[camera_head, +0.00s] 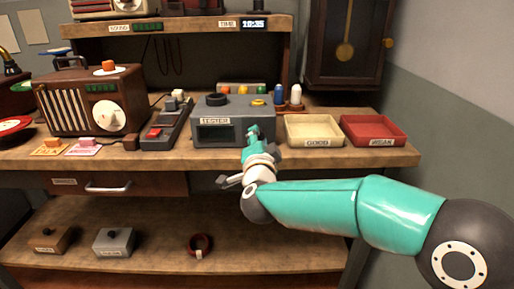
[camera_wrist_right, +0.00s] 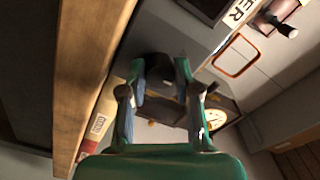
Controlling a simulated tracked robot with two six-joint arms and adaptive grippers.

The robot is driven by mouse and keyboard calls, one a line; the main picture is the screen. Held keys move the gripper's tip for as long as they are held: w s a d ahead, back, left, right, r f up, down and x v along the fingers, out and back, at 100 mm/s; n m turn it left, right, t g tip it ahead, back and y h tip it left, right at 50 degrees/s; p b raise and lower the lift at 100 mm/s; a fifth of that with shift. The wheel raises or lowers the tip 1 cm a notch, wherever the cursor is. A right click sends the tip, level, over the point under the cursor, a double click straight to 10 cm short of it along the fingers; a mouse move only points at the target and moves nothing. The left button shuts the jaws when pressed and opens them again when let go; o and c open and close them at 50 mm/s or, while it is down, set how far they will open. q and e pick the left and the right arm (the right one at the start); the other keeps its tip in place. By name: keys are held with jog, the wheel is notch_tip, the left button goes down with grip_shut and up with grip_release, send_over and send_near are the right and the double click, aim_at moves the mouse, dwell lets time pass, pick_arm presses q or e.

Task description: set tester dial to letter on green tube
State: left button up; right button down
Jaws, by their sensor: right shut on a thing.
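The tester (camera_head: 207,111) is a grey box with a label and a dark window on its front, standing mid-bench. My right gripper (camera_head: 253,132) is at the right part of its front face. In the right wrist view, my right gripper (camera_wrist_right: 158,75) has its two fingers shut on a dark round knob (camera_wrist_right: 156,66) on the grey tester, seemingly its dial. The fingers hide most of the knob, and I cannot read its setting. My left gripper is out of view.
A cream tray (camera_head: 288,137) labelled GOOD and a red tray (camera_head: 402,132) stand right of the tester. A blue bottle (camera_head: 279,96) and a white one (camera_head: 295,96) stand behind. A dark device (camera_head: 160,143) and a wooden radio (camera_head: 75,122) are to the left.

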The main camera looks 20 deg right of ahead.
jog(key=shift+d+f+m, duration=0.1)
jog(key=shift+m, duration=0.2)
jog(key=c, duration=0.8)
grip_release()
jog(key=shift+s, duration=0.2)
jog(key=v, duration=1.1)
jog(key=shift+s, duration=0.25)
